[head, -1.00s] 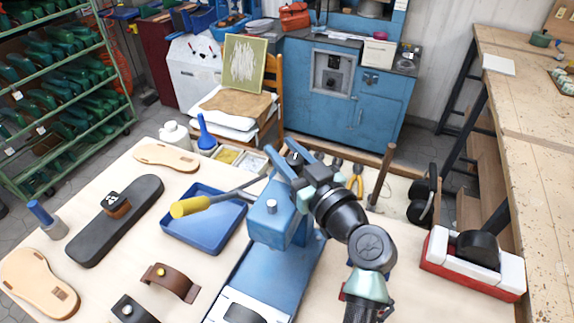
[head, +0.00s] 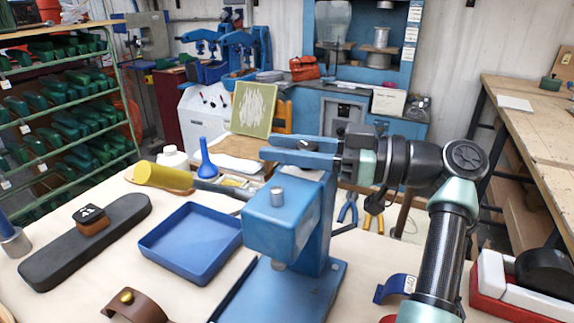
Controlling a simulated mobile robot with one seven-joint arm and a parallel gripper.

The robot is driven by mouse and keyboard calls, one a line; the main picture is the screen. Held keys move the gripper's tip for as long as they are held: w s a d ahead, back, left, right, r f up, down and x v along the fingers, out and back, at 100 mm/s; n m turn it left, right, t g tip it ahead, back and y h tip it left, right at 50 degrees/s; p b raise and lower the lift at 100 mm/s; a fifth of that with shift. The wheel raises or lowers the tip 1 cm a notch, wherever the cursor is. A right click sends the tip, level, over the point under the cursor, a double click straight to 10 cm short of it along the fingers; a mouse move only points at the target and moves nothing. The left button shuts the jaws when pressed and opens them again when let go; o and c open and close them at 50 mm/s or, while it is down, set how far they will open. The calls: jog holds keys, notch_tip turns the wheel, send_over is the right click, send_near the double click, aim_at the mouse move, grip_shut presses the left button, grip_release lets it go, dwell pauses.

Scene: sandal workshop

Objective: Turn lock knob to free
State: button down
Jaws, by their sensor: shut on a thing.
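A blue hand press (head: 283,226) stands on the bench, with a silver pin on top of its head and a lever with a yellow handle (head: 165,176) reaching out to the left. My gripper (head: 268,147) comes in from the right in the head view, above and behind the press head, its two blue fingers pointing left. The fingers are closed around a small dark knob (head: 312,146), which looks like the lock knob at the top of the press column. The fingers hide much of it, and its turn position cannot be read.
A blue tray (head: 192,242) lies left of the press, near a black sole form (head: 85,240) and a brown strap (head: 137,306). A red and white holder (head: 520,290) stands at right.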

jog(key=shift+s+n+g+b, duration=0.25)
jog(key=shift+n+g+b, duration=0.35)
jog(key=shift+n+g, duration=0.65)
jog(key=shift+s+n+g+b, duration=0.15)
jog(key=shift+n+g+b, duration=0.2)
jog(key=shift+g, duration=0.55)
jog(key=shift+s+n+g+b, duration=0.2)
jog(key=shift+n+g, duration=0.1)
jog(key=shift+g, duration=0.55)
jog(key=shift+w, duration=0.1)
jog(key=c, duration=0.5)
grip_release()
notch_tip(320, 180, up, 10)
jog(key=p, duration=0.6)
